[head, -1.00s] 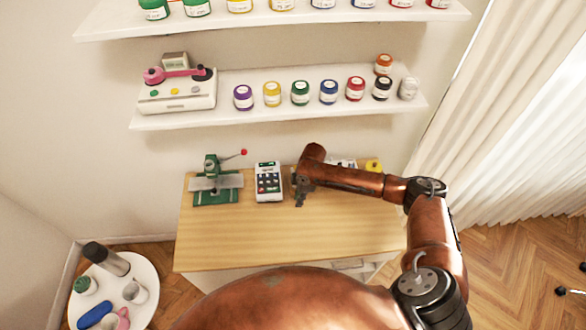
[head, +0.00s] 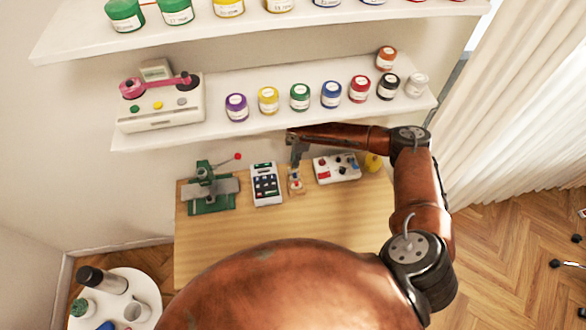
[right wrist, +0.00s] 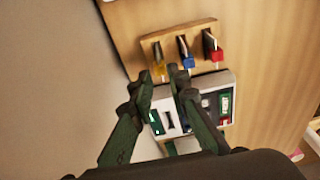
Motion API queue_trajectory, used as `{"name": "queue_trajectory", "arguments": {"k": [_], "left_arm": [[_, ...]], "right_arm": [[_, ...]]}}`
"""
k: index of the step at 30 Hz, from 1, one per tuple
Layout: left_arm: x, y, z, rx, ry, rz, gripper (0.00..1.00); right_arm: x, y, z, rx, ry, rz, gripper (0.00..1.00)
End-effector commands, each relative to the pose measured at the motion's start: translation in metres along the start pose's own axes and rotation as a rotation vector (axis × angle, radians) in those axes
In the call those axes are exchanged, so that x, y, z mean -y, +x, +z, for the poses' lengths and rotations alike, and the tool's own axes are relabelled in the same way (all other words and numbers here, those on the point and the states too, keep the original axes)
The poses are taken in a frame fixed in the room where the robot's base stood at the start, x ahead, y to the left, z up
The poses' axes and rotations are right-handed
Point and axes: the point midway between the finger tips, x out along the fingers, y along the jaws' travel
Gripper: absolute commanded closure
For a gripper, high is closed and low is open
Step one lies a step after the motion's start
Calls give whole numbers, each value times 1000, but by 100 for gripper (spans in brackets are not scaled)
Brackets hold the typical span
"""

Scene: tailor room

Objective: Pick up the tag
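A small wooden rack (right wrist: 150,42) holds three tags, one yellow (right wrist: 159,68), one blue (right wrist: 187,60) and one red (right wrist: 216,53), in the right wrist view. In the head view the rack (head: 296,188) stands on the table between two white devices, and its tags are too small to tell apart well. My right gripper (right wrist: 162,82) is open and empty, with its fingertips apart near the yellow tag. In the head view the right gripper (head: 298,160) hangs just above and behind the rack. My left gripper is not in view.
On the wooden table (head: 220,245) stand a green press (head: 210,190), a white keypad device (head: 266,184) and a white control box (head: 337,168). A shelf (head: 220,130) with jars overhangs the table's back near my right forearm. The table's front is clear.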

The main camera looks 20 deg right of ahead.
Motion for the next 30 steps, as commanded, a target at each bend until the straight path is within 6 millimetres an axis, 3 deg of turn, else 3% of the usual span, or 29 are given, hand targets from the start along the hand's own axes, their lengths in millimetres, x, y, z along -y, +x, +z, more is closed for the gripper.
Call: {"name": "queue_trajectory", "arguments": {"k": [5, 11, 18, 25, 30], "left_arm": [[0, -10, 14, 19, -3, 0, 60], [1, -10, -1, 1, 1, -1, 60], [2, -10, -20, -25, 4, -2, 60], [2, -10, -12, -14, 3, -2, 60], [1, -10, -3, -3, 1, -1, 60]], "right_arm": [[2, 24, -1, 1, 1, -1, 84], [2, 46, 1, 0, 3, 1, 84], [2, 48, 2, 0, 3, 1, 84], [2, 48, 2, 0, 4, 1, 99], [2, 48, 2, 0, 4, 1, 99]]}}
